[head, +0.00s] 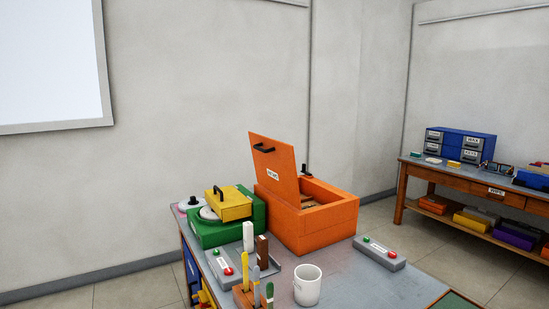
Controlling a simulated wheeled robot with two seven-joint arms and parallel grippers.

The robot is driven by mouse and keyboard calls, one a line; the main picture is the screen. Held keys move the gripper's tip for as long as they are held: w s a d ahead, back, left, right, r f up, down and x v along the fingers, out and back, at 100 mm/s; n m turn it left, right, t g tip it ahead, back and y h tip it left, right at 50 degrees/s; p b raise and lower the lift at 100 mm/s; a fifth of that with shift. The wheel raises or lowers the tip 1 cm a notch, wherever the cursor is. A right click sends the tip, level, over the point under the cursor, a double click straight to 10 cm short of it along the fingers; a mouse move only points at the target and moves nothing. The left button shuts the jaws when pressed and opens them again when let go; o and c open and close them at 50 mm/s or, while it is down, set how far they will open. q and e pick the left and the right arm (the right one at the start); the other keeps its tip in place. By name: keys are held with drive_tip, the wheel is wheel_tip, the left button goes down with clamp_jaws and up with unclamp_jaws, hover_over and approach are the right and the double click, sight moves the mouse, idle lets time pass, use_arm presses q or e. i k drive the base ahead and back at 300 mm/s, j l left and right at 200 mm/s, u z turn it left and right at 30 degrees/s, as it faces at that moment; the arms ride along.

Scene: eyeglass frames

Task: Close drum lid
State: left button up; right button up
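An orange box-shaped drum (318,222) stands on the grey workbench. Its orange lid (273,165) stands up, tilted open, at the drum's left side, with a black handle (264,149) near its top and a small white label lower down. Part of the drum's inside shows, brownish and mostly hidden by the walls. A black knob (305,170) shows at the drum's back. Neither of my grippers is in view.
A green machine (228,226) with a yellow top (229,203) stands left of the drum. A control box (379,253) with green and red buttons, a white mug (307,286) and upright tools (256,289) stand in front. Another bench (456,178) is at the right.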

sight(274, 160)
drive_tip(key=i+j+z, duration=0.15)
drive_tip(key=z, duration=0.3)
drive_tip(key=i+j+z, duration=0.1)
drive_tip(key=j+z, duration=0.3)
